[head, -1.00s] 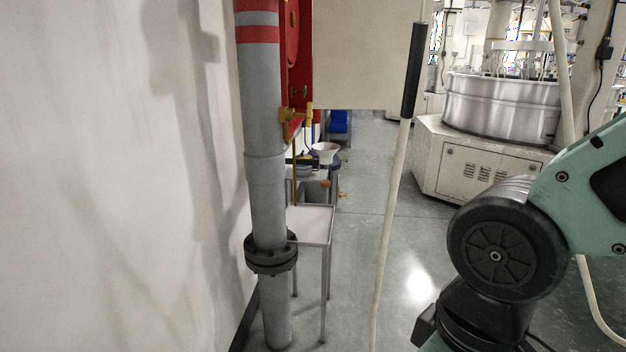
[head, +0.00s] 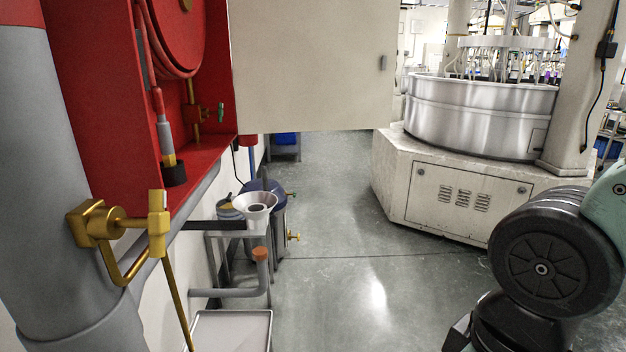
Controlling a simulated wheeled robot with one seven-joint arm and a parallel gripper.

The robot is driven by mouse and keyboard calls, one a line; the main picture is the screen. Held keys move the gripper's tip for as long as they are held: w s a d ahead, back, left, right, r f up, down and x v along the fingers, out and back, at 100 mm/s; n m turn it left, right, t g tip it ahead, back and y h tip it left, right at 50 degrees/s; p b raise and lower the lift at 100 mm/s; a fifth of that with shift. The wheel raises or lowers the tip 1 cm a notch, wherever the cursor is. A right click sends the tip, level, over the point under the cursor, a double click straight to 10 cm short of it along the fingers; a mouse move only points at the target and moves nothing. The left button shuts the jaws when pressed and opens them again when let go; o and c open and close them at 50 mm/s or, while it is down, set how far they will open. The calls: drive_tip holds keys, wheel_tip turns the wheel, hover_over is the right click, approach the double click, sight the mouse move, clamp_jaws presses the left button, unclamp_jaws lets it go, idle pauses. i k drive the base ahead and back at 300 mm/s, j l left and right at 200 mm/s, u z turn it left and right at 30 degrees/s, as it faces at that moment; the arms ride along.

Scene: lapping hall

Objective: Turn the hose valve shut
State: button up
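An open red hose cabinet (head: 100,95) fills the upper left of the head view, with a red hose reel (head: 180,35) in it. Inside, below the reel, a small brass valve with a green handle (head: 220,112) is visible. A larger brass fitting (head: 95,222) with a lever-like part (head: 158,222) sits by the grey pipe, in front of the cabinet. I cannot tell from the picture which of these is the hose valve, nor how far either is turned. A nozzle (head: 165,135) stands in the cabinet. My gripper is out of view; only part of my arm shows at right.
The beige cabinet door (head: 315,65) stands open across the upper middle. A thick grey pipe (head: 60,190) is close at left. A low tray stand (head: 232,330) and a funnel (head: 255,205) are below the cabinet. The floor (head: 350,270) in the middle is clear; a large machine (head: 455,190) stands beyond.

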sight(220, 112)
drive_tip(key=i+z, duration=0.45)
drive_tip(key=i, duration=0.65)
drive_tip(key=i+u, duration=0.3)
drive_tip(key=i+l+u, duration=0.25)
drive_tip(key=i, duration=0.15)
drive_tip(key=i+u, duration=0.25)
drive_tip(key=u, duration=0.25)
drive_tip(key=i+l+u, duration=0.15)
drive_tip(key=u, duration=0.35)
drive_tip(key=i+l+u, duration=0.25)
drive_tip(key=u, duration=0.25)
drive_tip(key=i, duration=0.1)
